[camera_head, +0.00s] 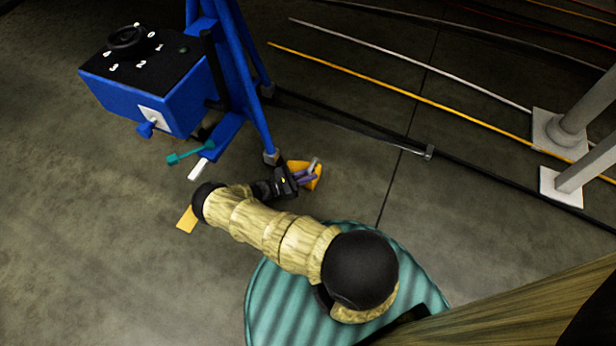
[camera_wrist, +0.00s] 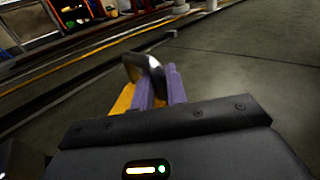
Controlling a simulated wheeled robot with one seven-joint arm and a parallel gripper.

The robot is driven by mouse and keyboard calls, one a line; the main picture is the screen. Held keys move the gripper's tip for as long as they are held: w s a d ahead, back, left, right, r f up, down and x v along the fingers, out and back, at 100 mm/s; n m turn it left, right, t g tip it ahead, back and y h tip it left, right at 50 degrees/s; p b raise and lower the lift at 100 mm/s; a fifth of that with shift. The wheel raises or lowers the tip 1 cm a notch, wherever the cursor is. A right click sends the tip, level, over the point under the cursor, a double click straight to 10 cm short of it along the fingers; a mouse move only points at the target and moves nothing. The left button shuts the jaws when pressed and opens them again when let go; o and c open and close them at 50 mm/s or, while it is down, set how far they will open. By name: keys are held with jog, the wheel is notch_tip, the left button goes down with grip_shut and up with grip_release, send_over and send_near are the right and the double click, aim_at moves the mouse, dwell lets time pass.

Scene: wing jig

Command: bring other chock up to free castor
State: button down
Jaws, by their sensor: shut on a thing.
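A yellow-orange chock (camera_head: 318,184) is at the foot of the blue stand, on the right of my arm. My gripper (camera_head: 306,176), with purple fingers, is shut on its grey handle. In the wrist view the chock (camera_wrist: 124,98) shows beyond the purple fingers (camera_wrist: 160,92), mostly hidden by them. The grey foot of the stand's near leg (camera_head: 271,157), perhaps a castor, is just up and left of the chock; I cannot tell whether they touch. A second yellow piece (camera_head: 186,220), perhaps the other chock, lies on the floor left of my arm, partly hidden.
The blue stand (camera_head: 232,60) carries a blue box with a black dial top (camera_head: 140,50). A teal lever (camera_head: 188,155) and a white piece (camera_head: 199,169) stick out low. A dark rail (camera_head: 350,128) runs right across the floor. Grey posts (camera_head: 580,115) stand right. Open floor lies left.

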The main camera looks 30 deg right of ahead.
dwell(0.3)
jog(key=c, duration=1.4)
grip_release()
jog(key=shift+r, duration=0.15)
jog(key=shift+w+a, duration=0.1)
jog(key=shift+a, duration=0.2)
jog(key=a+b, duration=0.1)
jog(key=a, duration=0.2)
jog(key=a+b, duration=0.2)
jog(key=a, duration=0.2)
jog(key=w+a+b, duration=0.1)
jog(key=a+b, duration=0.1)
jog(key=a, duration=0.1)
jog(key=shift+w+a+f, duration=0.1)
jog(key=shift+a+f, duration=0.1)
jog(key=shift+f, duration=0.05)
jog(key=shift+a+r, duration=0.2)
jog(key=shift+a, duration=0.3)
